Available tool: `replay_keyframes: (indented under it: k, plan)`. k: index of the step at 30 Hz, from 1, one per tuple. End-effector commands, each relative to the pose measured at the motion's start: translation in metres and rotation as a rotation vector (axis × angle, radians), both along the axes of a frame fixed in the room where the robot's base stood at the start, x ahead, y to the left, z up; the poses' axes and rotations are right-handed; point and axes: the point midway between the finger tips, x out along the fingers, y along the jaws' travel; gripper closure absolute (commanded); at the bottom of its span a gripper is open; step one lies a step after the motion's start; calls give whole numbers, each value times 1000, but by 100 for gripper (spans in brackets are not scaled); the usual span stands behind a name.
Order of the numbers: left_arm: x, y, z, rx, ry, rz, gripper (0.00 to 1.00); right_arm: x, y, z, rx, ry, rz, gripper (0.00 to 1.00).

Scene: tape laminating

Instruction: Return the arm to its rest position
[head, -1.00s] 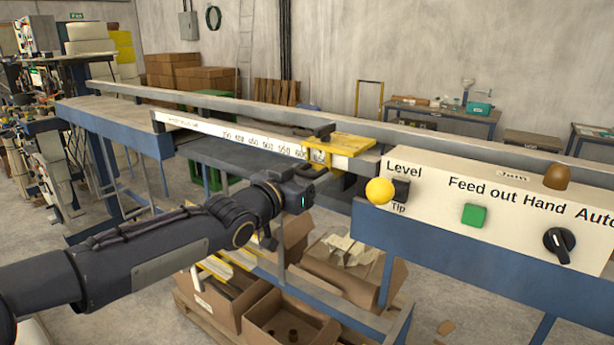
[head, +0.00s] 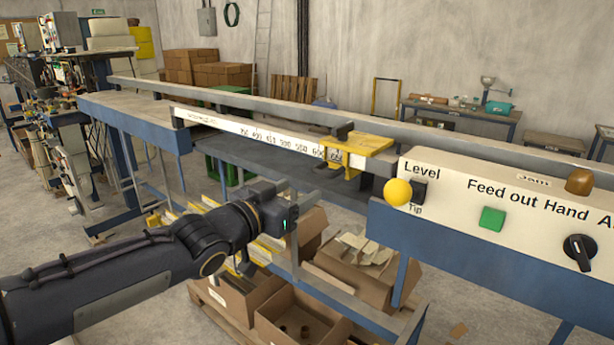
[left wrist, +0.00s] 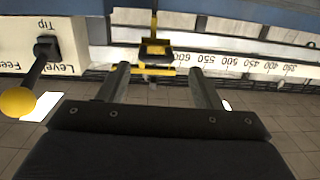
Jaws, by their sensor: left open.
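My left arm comes in from the left in the head view, with its gripper (head: 285,205) in front of the machine, below the white scale bar. In the left wrist view the two fingers of the left gripper (left wrist: 160,85) stand apart with nothing between them. The gripper is open and clear of the machine. Beyond the fingers is the yellow stop (left wrist: 157,58), which also shows on the scale bar in the head view (head: 357,148). My right gripper is not in either view.
A control panel (head: 450,205) with a yellow-knobbed lever (head: 398,192), a green button (head: 492,218) and a black dial (head: 579,250) is at the right. Cardboard boxes (head: 295,318) stand below the machine. A blue-edged frame (head: 125,120) runs along the left.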

Motion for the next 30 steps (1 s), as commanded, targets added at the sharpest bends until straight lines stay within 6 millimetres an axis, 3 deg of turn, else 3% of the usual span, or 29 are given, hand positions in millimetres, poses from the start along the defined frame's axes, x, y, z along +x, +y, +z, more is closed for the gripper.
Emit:
replay_keyframes:
  k: [5,9,12,15,18,21,24,30]
  plan:
    - [-41,70,-44,112,208,211,41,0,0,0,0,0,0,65]
    - [-109,134,-99,147,471,383,41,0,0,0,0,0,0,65]
    - [-167,162,-139,123,666,451,41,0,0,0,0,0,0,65]
    - [-223,170,-174,68,840,465,41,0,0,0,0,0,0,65]
    - [-267,165,-199,9,974,439,41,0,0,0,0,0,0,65]
    - [-295,157,-213,-35,1058,402,41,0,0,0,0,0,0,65]
    - [-308,151,-220,-57,1098,379,41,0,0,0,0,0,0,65]
    - [-311,150,-221,-60,1108,373,41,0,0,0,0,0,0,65]
